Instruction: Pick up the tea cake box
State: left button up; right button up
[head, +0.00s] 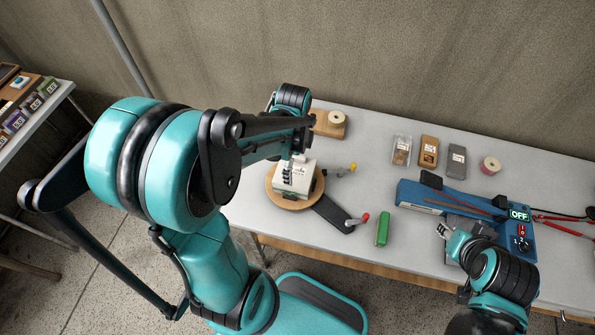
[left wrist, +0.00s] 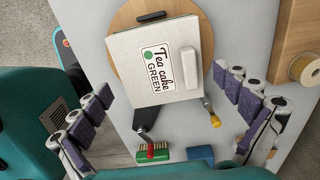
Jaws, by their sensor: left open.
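The tea cake box is a white, flat box with a "Tea cake GREEN" label. It lies on a round wooden turntable (head: 272,195), and the left wrist view shows the box (left wrist: 155,62) face on. A small raised white block sits on its right part. In the head view the box (head: 308,178) stands partly behind my left forearm. My left gripper (left wrist: 171,88) is open, its padded fingers spread to either side in front of the box, not visibly touching it. My left fingers are mostly hidden in the head view. My right gripper (head: 447,232) is beside the blue device, apart from the box.
A spool on a wooden block (head: 328,123) stands behind. A blue device (head: 410,194) marked OFF occupies the right.

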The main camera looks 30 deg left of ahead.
aim_at(295, 170)
pick_arm(q)
notch_tip(295, 170, down, 5)
jog(key=shift+f+b, duration=0.2)
jog(key=shift+b, duration=1)
jog(key=c, duration=0.7)
jog(key=shift+r, duration=0.1)
